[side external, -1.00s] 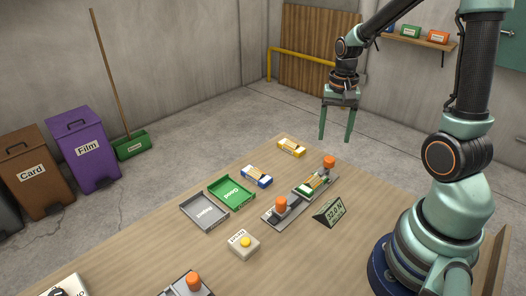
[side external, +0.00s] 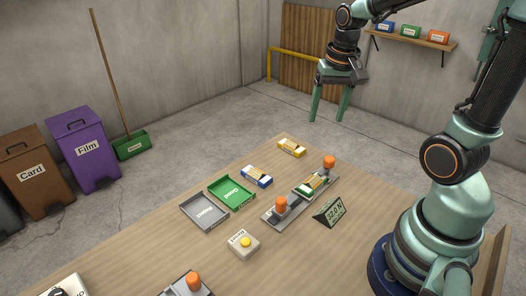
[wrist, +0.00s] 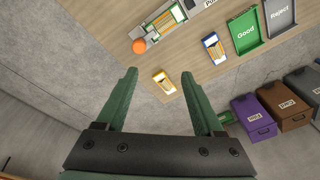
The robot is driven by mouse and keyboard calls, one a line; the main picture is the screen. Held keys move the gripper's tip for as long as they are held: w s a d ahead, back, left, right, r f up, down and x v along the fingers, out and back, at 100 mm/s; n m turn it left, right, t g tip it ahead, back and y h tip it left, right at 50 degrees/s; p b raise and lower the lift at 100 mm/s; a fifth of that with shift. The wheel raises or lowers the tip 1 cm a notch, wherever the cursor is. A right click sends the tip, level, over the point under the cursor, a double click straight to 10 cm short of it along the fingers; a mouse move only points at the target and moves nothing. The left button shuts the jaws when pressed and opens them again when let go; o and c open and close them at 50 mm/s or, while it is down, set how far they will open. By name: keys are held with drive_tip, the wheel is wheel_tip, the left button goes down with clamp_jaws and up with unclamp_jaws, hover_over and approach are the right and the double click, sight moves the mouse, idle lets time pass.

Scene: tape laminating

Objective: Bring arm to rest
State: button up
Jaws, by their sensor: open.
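My gripper (side external: 328,119) hangs in the air beyond the far edge of the wooden table (side external: 130,255), well above it, with its green fingers apart and nothing between them. In the wrist view my gripper (wrist: 158,75) also shows two spread, empty fingers. A yellow-and-white piece (side external: 291,147) lies near the table's far corner, and a blue-and-white piece (side external: 257,176) lies nearer the trays. A grey fixture with orange knobs (side external: 270,215) holds a green-and-white piece (side external: 313,184).
A green tray marked Good (side external: 231,193) and a grey tray marked Reject (side external: 204,212) sit side by side. A small display (side external: 329,211) and a yellow-button box (side external: 243,244) stand nearby. A yellow rail (side external: 300,55) and shelf (side external: 420,40) are behind the arm.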

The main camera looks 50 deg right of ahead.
drive_tip(key=s+a+r+n+t, duration=0.2)
drive_tip(key=a+r+n+t, duration=0.2)
drive_tip(key=a+n, duration=0.4)
drive_tip(key=a+r, duration=0.1)
drive_tip(key=a, duration=0.1)
drive_tip(key=shift+s+a+r+y, duration=0.2)
drive_tip(key=shift+a+y, duration=0.1)
drive_tip(key=shift+a, duration=0.05)
